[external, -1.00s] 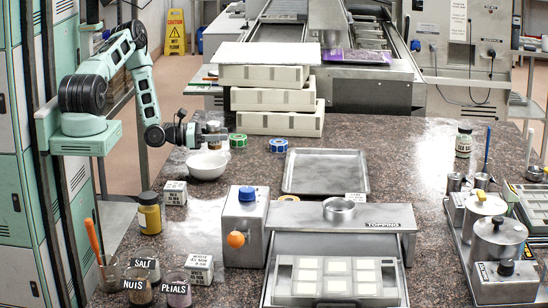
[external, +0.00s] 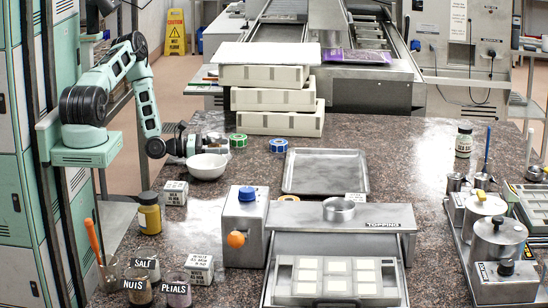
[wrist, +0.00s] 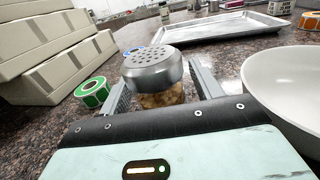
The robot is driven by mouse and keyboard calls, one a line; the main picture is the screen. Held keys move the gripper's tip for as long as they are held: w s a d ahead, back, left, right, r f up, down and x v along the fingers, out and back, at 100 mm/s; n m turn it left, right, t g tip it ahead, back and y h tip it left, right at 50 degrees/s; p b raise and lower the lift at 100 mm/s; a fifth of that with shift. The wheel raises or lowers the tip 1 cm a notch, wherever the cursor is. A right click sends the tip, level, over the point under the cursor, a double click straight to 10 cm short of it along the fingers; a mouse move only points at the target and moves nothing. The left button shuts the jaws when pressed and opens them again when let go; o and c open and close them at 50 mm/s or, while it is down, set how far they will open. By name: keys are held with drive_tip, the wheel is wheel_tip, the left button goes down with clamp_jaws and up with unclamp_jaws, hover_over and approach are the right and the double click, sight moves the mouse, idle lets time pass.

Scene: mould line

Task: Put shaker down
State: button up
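The shaker has a grey perforated metal lid (wrist: 152,64) and a clear body with brown bits (wrist: 160,98). In the wrist view it stands upright between the two fingers of my gripper (wrist: 162,92), which look shut on its body. The bottom of the shaker is hidden behind the gripper's front edge. In the external view my gripper (external: 207,144) is low over the left back of the counter (external: 420,150), just behind the white bowl. Whether the shaker's base touches the counter cannot be told.
The white bowl (external: 207,167) is close in front of my gripper. Green tape (external: 238,141) and blue tape (external: 278,145) rolls lie to the right. Stacked cream boxes (external: 276,124) stand behind. A metal tray (external: 325,172) lies further right.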

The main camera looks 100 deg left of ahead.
drive_tip(key=shift+r, duration=0.1)
drive_tip(key=shift+s, duration=0.2)
drive_tip(key=s, duration=0.4)
drive_tip(key=s+d+p, duration=0.1)
drive_tip(key=s, duration=0.2)
drive_tip(key=shift+d, duration=0.1)
